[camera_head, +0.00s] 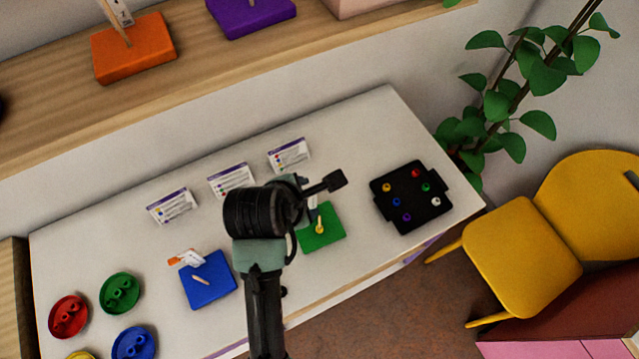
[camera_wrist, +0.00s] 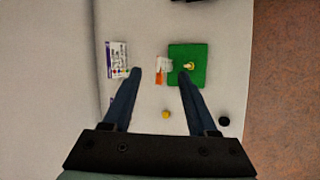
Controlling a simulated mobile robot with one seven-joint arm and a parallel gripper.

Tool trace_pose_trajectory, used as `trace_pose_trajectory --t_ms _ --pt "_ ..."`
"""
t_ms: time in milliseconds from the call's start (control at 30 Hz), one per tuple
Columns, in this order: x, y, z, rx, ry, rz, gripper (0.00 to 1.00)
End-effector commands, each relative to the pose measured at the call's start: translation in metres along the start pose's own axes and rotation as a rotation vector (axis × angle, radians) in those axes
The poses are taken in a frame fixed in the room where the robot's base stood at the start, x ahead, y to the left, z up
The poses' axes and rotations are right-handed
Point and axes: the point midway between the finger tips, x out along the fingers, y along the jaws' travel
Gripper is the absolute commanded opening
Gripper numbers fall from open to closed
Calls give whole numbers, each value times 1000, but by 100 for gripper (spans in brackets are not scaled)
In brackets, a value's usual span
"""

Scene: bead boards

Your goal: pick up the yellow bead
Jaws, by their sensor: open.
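A small yellow bead (camera_wrist: 166,114) lies loose on the white table in the wrist view, between my open fingers and nearer their base in the picture. My arm hides that spot in the head view. My gripper (camera_wrist: 160,73) is open and empty, pointing down above the table. Another yellow piece (camera_head: 320,228) sits at the peg of the green board (camera_head: 331,239); it also shows in the wrist view (camera_wrist: 188,66). A further yellow bead (camera_head: 387,187) is in the black tray (camera_head: 412,222). The height of my fingertips above the table is unclear.
A white and orange tag (camera_wrist: 163,70) stands by the green board. A round black object (camera_wrist: 224,121) is near the table's edge. A blue board (camera_head: 222,290), round dishes (camera_head: 120,293) and several cards (camera_head: 231,180) share the table. A yellow chair (camera_head: 515,255) stands at right.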

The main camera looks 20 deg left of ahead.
Motion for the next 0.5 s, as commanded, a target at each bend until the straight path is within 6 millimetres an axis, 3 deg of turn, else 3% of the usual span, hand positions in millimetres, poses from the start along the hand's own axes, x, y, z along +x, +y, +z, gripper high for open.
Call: trace_pose_trajectory --t_ms 100,200,367,500 --pt "9 -30 -28 -253 34 -86 58" --pt "13 -44 -39 -381 53 -126 58" --pt "21 -53 -44 -451 64 -148 58" --pt "43 -56 -44 -450 65 -148 58"
